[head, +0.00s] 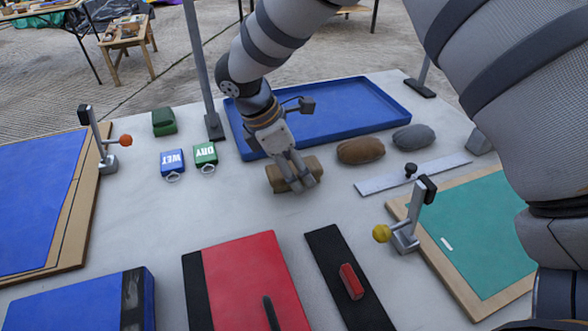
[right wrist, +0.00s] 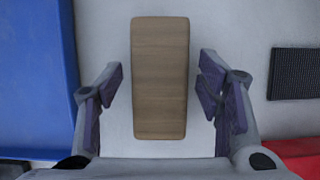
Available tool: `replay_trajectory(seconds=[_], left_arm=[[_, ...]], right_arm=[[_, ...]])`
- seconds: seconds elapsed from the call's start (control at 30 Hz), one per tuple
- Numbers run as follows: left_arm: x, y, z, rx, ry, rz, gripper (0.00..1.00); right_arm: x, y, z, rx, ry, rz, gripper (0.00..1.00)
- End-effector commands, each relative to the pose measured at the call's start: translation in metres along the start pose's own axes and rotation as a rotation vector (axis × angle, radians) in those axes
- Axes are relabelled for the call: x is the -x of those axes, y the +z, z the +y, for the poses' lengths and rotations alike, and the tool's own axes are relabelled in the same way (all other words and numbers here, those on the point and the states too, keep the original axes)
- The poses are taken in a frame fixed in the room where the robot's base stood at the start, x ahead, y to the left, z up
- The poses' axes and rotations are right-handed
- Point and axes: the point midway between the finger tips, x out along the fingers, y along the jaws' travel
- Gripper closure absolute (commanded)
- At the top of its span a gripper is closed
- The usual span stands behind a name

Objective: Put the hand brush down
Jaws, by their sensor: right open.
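The hand brush (head: 284,184) shows as a brown wooden block on the pale table, just in front of the blue tray. In the right wrist view the hand brush (right wrist: 160,78) is a plain wooden back seen from above, its bristles hidden. My right gripper (head: 298,180) is above the brush, partly covering it in the head view. In the wrist view my right gripper (right wrist: 160,92) is open, with a finger on each side of the brush and gaps between. My left gripper is out of view.
The blue tray (head: 355,106) is behind the brush. Two bristly oval objects, brown (head: 361,150) and grey (head: 414,137), lie to its right. Blue WET (head: 172,161) and green DRY (head: 205,154) tags lie left. A red panel (head: 255,280) and black strip (head: 335,265) lie in front.

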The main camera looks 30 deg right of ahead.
Motion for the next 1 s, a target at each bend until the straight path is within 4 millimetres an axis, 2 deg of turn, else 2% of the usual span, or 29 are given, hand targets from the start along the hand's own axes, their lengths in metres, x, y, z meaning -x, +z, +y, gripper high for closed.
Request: replay_trajectory(seconds=[0.3,0.43,0.6,1.0], left_arm=[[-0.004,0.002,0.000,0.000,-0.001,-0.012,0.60],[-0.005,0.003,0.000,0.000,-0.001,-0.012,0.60],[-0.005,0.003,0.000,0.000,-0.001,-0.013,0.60],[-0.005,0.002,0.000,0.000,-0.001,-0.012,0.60]], right_arm=[[0.083,-0.001,0.009,-0.001,0.002,-0.001,0.40],[0.107,-0.001,0.009,0.000,0.000,-0.001,0.40],[0.118,-0.001,0.009,0.001,-0.003,-0.001,0.40],[0.118,-0.001,0.009,0.001,-0.003,-0.001,0.40]])
